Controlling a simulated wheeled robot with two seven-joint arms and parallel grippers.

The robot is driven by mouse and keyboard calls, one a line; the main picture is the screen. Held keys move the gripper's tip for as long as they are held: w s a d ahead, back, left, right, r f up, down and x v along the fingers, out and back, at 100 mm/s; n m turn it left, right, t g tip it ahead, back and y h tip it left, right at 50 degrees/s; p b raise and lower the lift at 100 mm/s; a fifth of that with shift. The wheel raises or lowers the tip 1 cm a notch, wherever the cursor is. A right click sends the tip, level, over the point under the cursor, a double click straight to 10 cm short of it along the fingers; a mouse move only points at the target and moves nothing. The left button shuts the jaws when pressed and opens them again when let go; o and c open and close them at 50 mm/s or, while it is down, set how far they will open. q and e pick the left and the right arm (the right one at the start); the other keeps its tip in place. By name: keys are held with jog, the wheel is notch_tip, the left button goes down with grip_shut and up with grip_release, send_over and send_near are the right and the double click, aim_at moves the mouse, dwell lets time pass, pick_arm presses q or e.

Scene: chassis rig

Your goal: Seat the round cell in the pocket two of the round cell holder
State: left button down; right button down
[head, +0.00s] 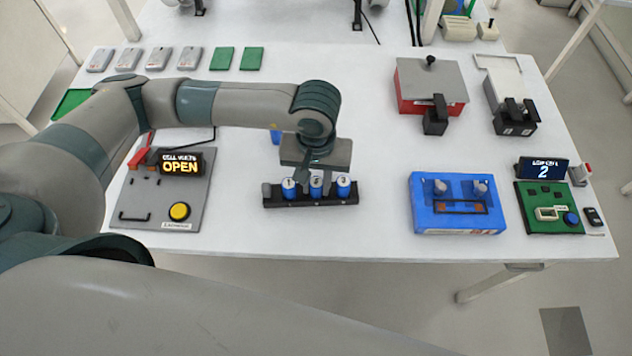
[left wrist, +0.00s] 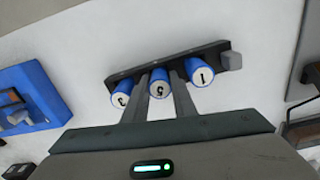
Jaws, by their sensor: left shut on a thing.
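The black round cell holder (head: 312,201) stands on the white table, and it also shows in the left wrist view (left wrist: 122,75). Three blue round cells with white numbered tops stand in it: the left cell (head: 289,190), the middle cell (head: 316,188) and the right cell (head: 343,188). My left gripper (head: 316,184) points down, its fingers shut on the middle cell (left wrist: 159,84). That cell stands upright in line with its neighbours, its top about level with theirs. Its bottom in the pocket is hidden. My right gripper is not in view.
Another blue thing (head: 276,137) is partly hidden behind my left gripper. A tester panel (head: 165,200) reading OPEN is to the left. A blue fixture (head: 457,215) and a green board (head: 545,222) are to the right. Bare table lies between holder and fixture.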

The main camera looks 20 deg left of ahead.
pick_arm(q)
jog(key=shift+s+f+b, duration=0.15)
jog(key=shift+f+b, duration=0.2)
